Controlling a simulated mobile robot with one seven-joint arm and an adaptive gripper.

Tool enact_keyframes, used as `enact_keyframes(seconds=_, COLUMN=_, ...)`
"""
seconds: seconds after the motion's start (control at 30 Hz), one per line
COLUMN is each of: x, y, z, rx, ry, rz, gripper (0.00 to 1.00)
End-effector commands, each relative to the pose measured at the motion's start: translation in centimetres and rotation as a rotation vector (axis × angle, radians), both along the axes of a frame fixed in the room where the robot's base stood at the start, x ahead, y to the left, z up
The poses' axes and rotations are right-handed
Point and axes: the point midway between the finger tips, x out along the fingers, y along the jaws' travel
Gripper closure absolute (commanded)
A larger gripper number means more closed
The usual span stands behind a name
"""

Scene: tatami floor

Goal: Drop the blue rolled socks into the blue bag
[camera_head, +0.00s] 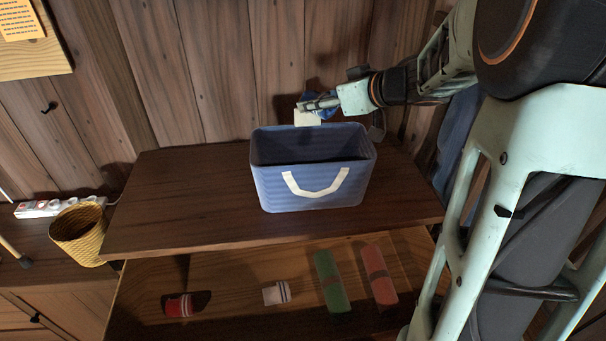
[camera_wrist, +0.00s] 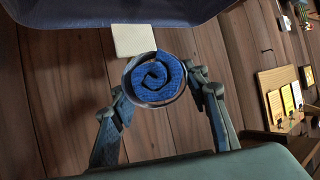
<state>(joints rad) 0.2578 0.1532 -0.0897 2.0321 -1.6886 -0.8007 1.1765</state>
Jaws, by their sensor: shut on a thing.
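The blue bag (camera_head: 312,192) stands upright and open on the dark wooden top, with a white handle on its front. Part of it shows along the top edge of the wrist view (camera_wrist: 115,10). My gripper (camera_head: 320,103) is shut on the blue rolled socks (camera_wrist: 156,80), whose spiral end faces the wrist camera. In the head view the socks (camera_head: 326,113) show as a small blue patch, partly hidden by my fingers. My gripper appears above the bag's back rim, near the plank wall; the exact overlap with the opening cannot be told.
A pale square (camera_head: 307,118) shows behind the bag's back rim. An open drawer (camera_head: 225,290) below holds a red roll (camera_head: 179,306), a white roll (camera_head: 276,293), and green (camera_head: 330,282) and red (camera_head: 379,275) long items. A yellow basket (camera_head: 80,235) stands left. The top left of the bag is clear.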

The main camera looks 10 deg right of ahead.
Motion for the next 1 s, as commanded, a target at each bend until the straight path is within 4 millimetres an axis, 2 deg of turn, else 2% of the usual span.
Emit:
enact_keyframes(seconds=0.13, x=0.0, y=0.0, z=0.1, rx=0.000, ry=0.000, rz=0.000, gripper=0.73)
enact_keyframes(seconds=0.17, x=0.0, y=0.0, z=0.1, rx=0.001, ry=-0.001, rz=0.000, gripper=0.56)
enact_keyframes(seconds=0.33, x=0.0, y=0.0, z=0.1, rx=0.000, ry=0.000, rz=0.000, gripper=0.38)
enact_keyframes(seconds=0.73, x=-0.6, y=-0.5, z=0.6, rx=-0.001, ry=-0.003, rz=-0.001, gripper=0.38)
enact_keyframes(seconds=1.0, x=-4.5, y=-3.2, z=3.3, rx=-0.002, ry=-0.005, rz=-0.003, gripper=0.38)
